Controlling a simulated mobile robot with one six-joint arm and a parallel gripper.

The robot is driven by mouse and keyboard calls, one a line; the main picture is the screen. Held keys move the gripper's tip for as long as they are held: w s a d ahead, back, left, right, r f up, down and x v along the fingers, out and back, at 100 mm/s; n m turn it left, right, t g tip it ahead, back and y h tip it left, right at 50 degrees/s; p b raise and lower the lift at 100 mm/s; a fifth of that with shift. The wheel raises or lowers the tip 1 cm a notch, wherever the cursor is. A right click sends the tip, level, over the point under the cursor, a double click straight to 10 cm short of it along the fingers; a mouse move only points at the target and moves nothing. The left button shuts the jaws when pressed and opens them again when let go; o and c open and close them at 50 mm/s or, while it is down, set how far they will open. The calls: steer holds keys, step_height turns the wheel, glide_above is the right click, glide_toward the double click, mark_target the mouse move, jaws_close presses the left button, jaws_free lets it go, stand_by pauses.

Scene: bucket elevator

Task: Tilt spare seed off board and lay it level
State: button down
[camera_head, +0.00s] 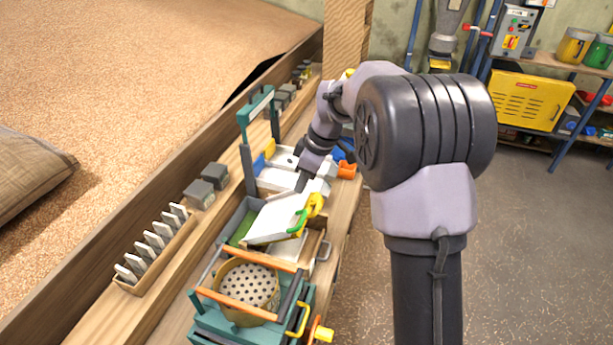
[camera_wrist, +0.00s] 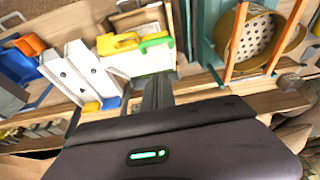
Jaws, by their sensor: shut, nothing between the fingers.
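A white board (camera_head: 272,220) with a green handle (camera_head: 298,222) and a yellow handle (camera_head: 315,204) sits tilted over a grey bin in the head view. The board also shows in the wrist view (camera_wrist: 150,62), with its yellow and green handles at its upper edge. I cannot make out any seed on it. My gripper (camera_wrist: 158,92) is shut and empty, its fingers close to the board's edge in the wrist view; I cannot tell whether they touch. In the head view the gripper (camera_head: 303,182) is partly hidden among white parts beside the board.
A round sieve (camera_head: 248,288) stands in a teal frame in front. Another white tray (camera_head: 276,180) with blue and yellow parts lies behind. A wooden rack (camera_head: 150,255) of upright pale pieces and dark blocks (camera_head: 200,193) line the bench's left. Open floor lies right.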

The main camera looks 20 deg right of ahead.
steer(key=b, duration=0.1)
glide_above(302, 217)
steer(key=a, duration=0.1)
step_height(302, 217, down, 6)
steer(key=f, duration=0.3)
steer(key=shift+d+f+b, duration=0.2)
steer(key=shift+d+b, duration=0.1)
steer(key=shift+d, duration=0.05)
steer(key=shift+d+f, duration=0.15)
steer(key=shift+f, duration=0.15)
